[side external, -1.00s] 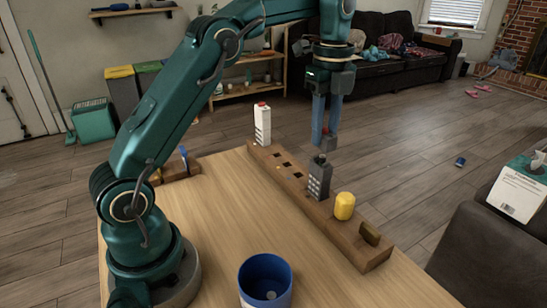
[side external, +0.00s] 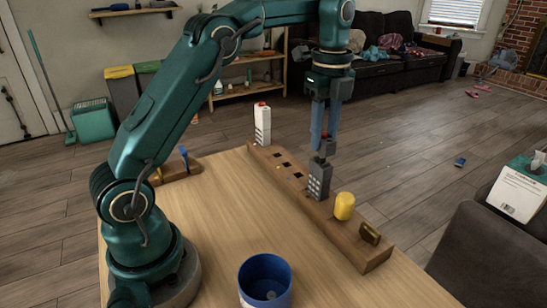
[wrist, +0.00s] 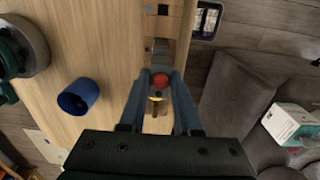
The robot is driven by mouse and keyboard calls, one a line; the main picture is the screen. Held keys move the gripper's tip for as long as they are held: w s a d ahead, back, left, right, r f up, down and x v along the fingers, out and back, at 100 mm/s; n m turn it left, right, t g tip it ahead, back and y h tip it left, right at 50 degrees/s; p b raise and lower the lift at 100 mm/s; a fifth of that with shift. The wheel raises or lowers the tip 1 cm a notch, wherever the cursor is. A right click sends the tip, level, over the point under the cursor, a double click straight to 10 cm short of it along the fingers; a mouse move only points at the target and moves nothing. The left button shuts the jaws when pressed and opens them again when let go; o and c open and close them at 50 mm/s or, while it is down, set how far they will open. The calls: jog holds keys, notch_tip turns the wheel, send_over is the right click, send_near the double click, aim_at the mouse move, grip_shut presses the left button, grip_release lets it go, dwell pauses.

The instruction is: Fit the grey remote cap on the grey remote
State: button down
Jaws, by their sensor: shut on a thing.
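The grey remote (side external: 319,179) stands upright in the wooden rack, with dark buttons on its face. My gripper (side external: 325,138) points down above it and is shut on the grey remote cap (side external: 326,148). The cap is at the remote's top end; I cannot tell whether it is seated or just touching. In the wrist view the cap's red top (wrist: 160,82) shows between the fingertips. A grey shape, likely the remote, lies just beyond it there.
Several slots are empty. A blue cup (side external: 265,281) stands on the table, whose middle is clear.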

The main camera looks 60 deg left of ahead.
jog(key=shift+f, duration=1.4)
dwell(0.6)
jog(key=c, duration=0.5)
grip_release()
jog(key=shift+c, duration=0.2)
jog(key=shift+r, duration=2.45)
jog(key=s+d+r+n+t, duration=0.3)
jog(key=s+d+r, duration=0.2)
jog(key=s+r, duration=0.45)
jog(key=s+d+f+n+t, duration=0.1)
jog(key=s+f+n+t, duration=0.1)
jog(key=s+f+n, duration=0.7)
notch_tip(320, 180, down, 3)
jog(key=n, duration=0.6)
jog(key=shift+s+r+t, duration=0.2)
jog(key=shift+s+t, duration=0.1)
jog(key=shift+s, duration=0.05)
